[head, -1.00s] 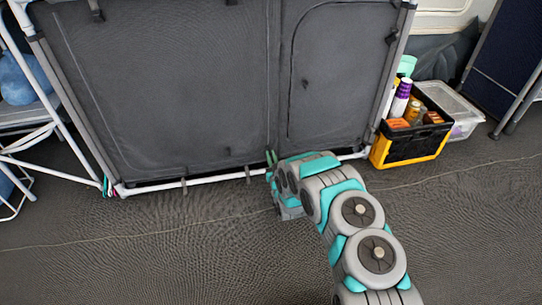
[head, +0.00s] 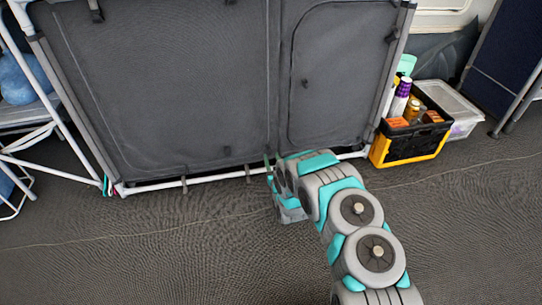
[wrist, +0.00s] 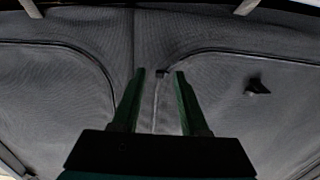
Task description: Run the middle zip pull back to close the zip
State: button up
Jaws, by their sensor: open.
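The dark fabric cupboard front (head: 160,80) has a vertical seam and zip line near its middle, and it fills the wrist view (wrist: 75,100). My gripper (wrist: 160,72) is open, with one green finger on each side of the zip line. In the head view, my gripper (head: 270,158) is low against the cupboard front, and the pull there is hidden or too small to see.
Another dark tab (wrist: 258,86) hangs on the panel at right in the wrist view. A white frame bar (head: 155,187) runs along the cupboard's bottom. A yellow-black crate of bottles (head: 408,157) and a clear box (head: 465,128) stand at right. The front floor is clear.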

aim_at(270, 151)
jog(key=v, duration=0.5)
jog(key=shift+s+p, duration=0.35)
jog(key=r+p, duration=0.1)
jog(key=p, duration=0.4)
jog(key=shift+a, duration=0.35)
jog(key=shift+d+p+x, duration=0.2)
jog(key=shift+p+x, duration=0.1)
jog(key=shift+x, duration=1.6)
jog(key=shift+d+p+x, duration=0.15)
jog(key=shift+p+x, duration=0.1)
jog(key=shift+x, duration=1.65)
jog(key=shift+w+f, duration=0.1)
jog(key=shift+f, duration=0.05)
grip_shut()
